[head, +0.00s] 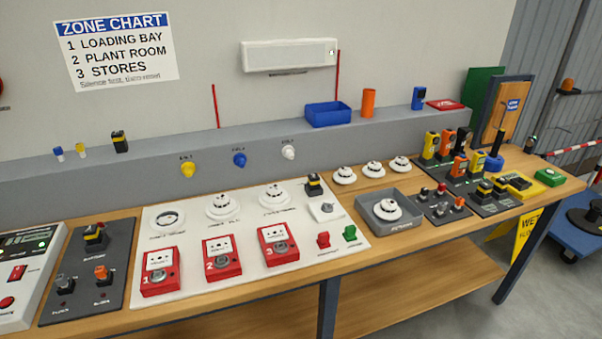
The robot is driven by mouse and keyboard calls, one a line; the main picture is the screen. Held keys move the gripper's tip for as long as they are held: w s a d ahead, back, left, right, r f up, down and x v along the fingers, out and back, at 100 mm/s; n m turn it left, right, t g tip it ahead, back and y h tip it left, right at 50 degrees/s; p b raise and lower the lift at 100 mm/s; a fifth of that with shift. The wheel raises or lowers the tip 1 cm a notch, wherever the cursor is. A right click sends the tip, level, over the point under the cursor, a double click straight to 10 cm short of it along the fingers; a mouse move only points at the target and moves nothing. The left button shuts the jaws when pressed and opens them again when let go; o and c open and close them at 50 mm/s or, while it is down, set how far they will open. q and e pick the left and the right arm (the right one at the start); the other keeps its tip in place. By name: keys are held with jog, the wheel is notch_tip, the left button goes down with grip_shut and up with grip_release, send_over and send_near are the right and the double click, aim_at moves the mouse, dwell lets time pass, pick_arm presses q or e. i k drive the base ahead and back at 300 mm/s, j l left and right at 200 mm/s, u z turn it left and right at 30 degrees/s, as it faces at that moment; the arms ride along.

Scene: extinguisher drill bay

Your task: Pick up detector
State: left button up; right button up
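Several white round detectors show in the head view. Three stand in a row on the wooden bench behind the grey tray: a left one (344,175), a middle one (373,168) and a right one (400,164). Another detector (386,209) sits in the grey tray (412,222). Two more, a left one (223,206) and a right one (275,197), sit on the white panel (205,282). Left of them on the panel is a flatter white ring-shaped base (167,219) with a dark inner ring. Neither of my grippers is in view.
Red call points (222,262) line the panel's front. Dark boards with switches and handheld devices (452,160) crowd the bench's right. A grey ledge behind holds a blue bin (328,114) and an orange cup (368,102). Some bare wood (425,243) shows in front of the tray.

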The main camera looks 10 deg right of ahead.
aim_at(344, 175)
jog(key=i+l+u, duration=0.2)
jog(key=l+u, duration=0.3)
jog(key=l, duration=0.45)
jog(key=l+u, duration=0.5)
jog(key=l, duration=0.4)
